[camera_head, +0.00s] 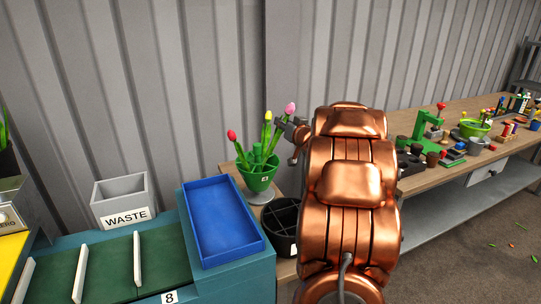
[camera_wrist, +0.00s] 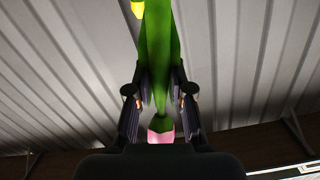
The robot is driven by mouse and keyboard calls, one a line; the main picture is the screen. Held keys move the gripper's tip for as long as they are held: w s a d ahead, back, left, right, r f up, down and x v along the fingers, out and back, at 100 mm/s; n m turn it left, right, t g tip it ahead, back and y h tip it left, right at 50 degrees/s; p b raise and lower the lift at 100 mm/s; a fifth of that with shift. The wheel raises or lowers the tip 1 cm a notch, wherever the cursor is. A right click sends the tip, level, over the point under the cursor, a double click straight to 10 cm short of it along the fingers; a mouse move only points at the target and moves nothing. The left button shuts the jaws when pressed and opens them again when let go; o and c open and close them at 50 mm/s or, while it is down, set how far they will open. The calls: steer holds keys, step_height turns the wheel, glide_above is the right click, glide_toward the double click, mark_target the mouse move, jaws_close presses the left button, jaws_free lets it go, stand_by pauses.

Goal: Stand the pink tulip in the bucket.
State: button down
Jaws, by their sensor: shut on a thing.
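The green bucket (camera_head: 259,182) stands on a pale round base on the wooden table in the head view. The pink tulip (camera_head: 290,108) is just above the bucket's right side, bloom up, its green stem tilted down and left toward the mouth. I cannot tell whether the stem's lower end is inside. My gripper (camera_head: 291,128) is shut on this tulip, just right of the bucket. In the wrist view, the pink bloom (camera_wrist: 160,137) is close to the palm and the green stem runs up between the fingers of my gripper (camera_wrist: 160,95).
A red tulip (camera_head: 232,135) and a yellow tulip (camera_head: 268,115) stand in the bucket, close to the pink one. A black divided round container (camera_head: 283,216) sits in front. A blue tray (camera_head: 221,222) and a grey WASTE bin (camera_head: 121,199) are at left. A corrugated wall stands behind.

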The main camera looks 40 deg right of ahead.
mark_target(288, 115)
steer(key=shift+s+r+p, duration=0.15)
steer(key=shift+r+p, duration=0.65)
steer(key=shift+r, duration=0.05)
steer(key=shift+s+r+p, duration=0.1)
steer(key=shift+r+p, duration=0.65)
steer(key=shift+r, duration=0.1)
